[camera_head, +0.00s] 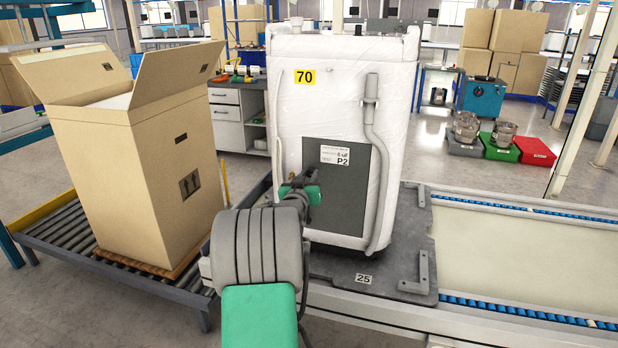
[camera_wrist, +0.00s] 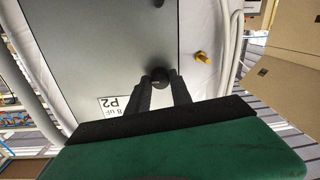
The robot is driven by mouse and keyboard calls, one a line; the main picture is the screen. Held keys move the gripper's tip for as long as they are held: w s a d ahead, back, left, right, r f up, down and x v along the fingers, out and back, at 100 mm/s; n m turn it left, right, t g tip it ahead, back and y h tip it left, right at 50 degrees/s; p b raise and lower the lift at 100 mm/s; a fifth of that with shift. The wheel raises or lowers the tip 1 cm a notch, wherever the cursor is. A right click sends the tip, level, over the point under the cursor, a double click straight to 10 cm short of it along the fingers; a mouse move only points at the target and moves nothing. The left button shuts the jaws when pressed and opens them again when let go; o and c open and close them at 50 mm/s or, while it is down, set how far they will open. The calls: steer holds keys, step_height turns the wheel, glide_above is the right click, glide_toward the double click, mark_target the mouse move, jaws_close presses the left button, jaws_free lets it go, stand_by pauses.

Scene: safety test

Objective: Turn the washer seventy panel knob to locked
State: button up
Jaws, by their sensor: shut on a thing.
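The washer (camera_head: 345,110), marked 70 on a yellow label, stands upright in white wrap on a dark plate. Its grey panel (camera_head: 352,200) carries a white P2 label and also fills the middle of the wrist view (camera_wrist: 110,45). A round black knob (camera_wrist: 160,74) sits on the panel near its edge. My gripper (camera_wrist: 161,80) has its two dark fingers on either side of the knob, shut on it. In the head view, my arm hides the knob and the fingertips. The knob's pointer and position marks cannot be made out.
A small yellow fitting (camera_wrist: 202,57) sticks out beside the panel, close to my fingers. A grey hose (camera_head: 378,150) runs down the washer's right side. An open cardboard box (camera_head: 150,150) stands left on rollers (camera_head: 60,235). A conveyor (camera_head: 530,240) extends right.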

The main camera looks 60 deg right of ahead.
jaws_close()
